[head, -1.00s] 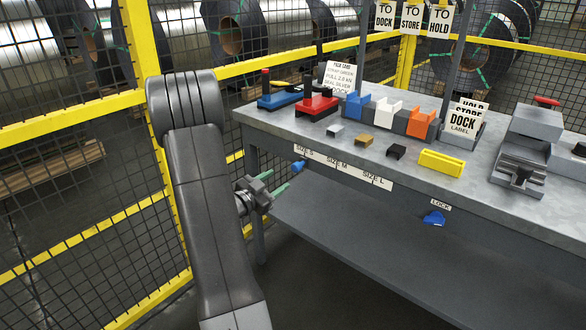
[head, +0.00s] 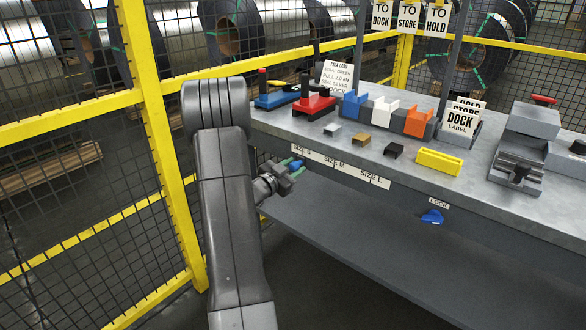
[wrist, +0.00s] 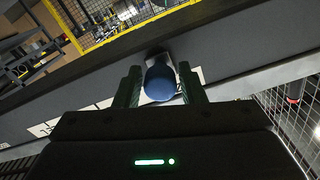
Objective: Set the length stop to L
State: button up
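The length stop's blue knob (head: 297,163) sits on the bench's front edge, beside and just below the SIZE S label (head: 301,149). The SIZE M label (head: 335,165) and SIZE L label (head: 371,180) lie further right. In the wrist view the blue knob (wrist: 160,82) is between the two fingertips of my gripper (wrist: 160,88). The fingers stand apart on either side of it, with narrow gaps showing. In the head view my gripper (head: 291,169) reaches the knob from the front left, partly hidden by my arm.
A blue lock knob (head: 432,216) sits under the LOCK label (head: 439,203) further right on the same edge. Seal blocks, coloured holders and a grey vice (head: 524,145) stand on the bench top (head: 470,180). A yellow-framed mesh fence (head: 165,150) runs close on the left.

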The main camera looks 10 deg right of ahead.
grip_shut()
jog(key=s+d+b, duration=0.2)
jog(key=s+d, duration=0.3)
jog(key=s, duration=0.1)
jog(key=s+d+b, duration=0.3)
jog(key=s+d, duration=0.2)
jog(key=s, duration=0.1)
jog(key=s+d+b, duration=0.3)
jog(key=s+d, duration=0.2)
jog(key=s, duration=0.2)
jog(key=shift+s, duration=0.1)
jog(key=shift+o, duration=1.9)
grip_release()
jog(key=shift+s+d, duration=0.1)
jog(key=shift+s, duration=0.05)
jog(key=p+v, duration=0.1)
jog(key=v, duration=1.2)
jog(key=shift+s+a, duration=0.2)
jog(key=shift+a, duration=0.15)
